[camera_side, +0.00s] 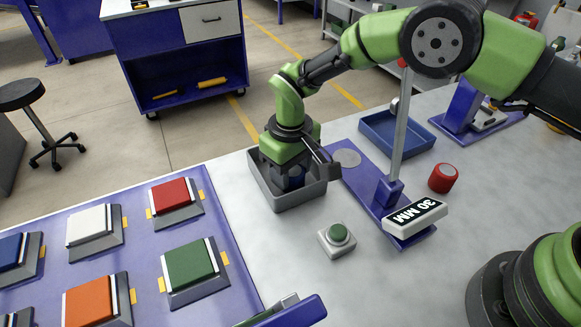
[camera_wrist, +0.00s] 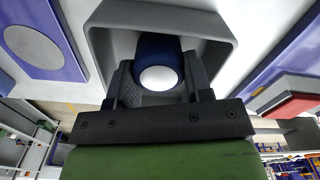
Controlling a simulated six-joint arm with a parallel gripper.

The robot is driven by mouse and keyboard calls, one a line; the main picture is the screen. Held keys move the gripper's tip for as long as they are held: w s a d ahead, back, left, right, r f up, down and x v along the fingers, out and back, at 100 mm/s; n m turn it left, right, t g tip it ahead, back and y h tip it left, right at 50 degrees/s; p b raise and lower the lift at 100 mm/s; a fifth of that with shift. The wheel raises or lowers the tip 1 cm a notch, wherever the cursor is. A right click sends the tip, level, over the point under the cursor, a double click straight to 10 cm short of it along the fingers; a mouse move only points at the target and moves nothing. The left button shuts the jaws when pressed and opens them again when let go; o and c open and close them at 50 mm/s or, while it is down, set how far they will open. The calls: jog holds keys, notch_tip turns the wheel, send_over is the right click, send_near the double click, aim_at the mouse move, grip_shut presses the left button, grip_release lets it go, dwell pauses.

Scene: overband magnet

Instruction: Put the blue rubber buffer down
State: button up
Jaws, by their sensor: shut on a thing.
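The blue rubber buffer (camera_wrist: 158,50) is a dark blue cylinder with a white round end. It sits between the fingers of my gripper (camera_wrist: 160,88), which are shut on it. In the side view my gripper (camera_side: 296,176) points down inside a grey open tray (camera_side: 285,203), and a bit of the blue buffer (camera_side: 296,182) shows below it. The tray's walls (camera_wrist: 100,45) surround the buffer in the wrist view. I cannot tell whether the buffer touches the tray floor.
A red cylinder (camera_side: 443,178), a green button box (camera_side: 338,239) and a blue tray (camera_side: 396,132) are nearby. A purple panel with coloured blocks (camera_side: 150,245) lies left.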

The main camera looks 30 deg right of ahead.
jog(key=shift+f, duration=0.2)
jog(key=o, duration=1)
jog(key=shift+o, duration=0.2)
jog(key=shift+r, duration=0.2)
notch_tip(320, 180, up, 12)
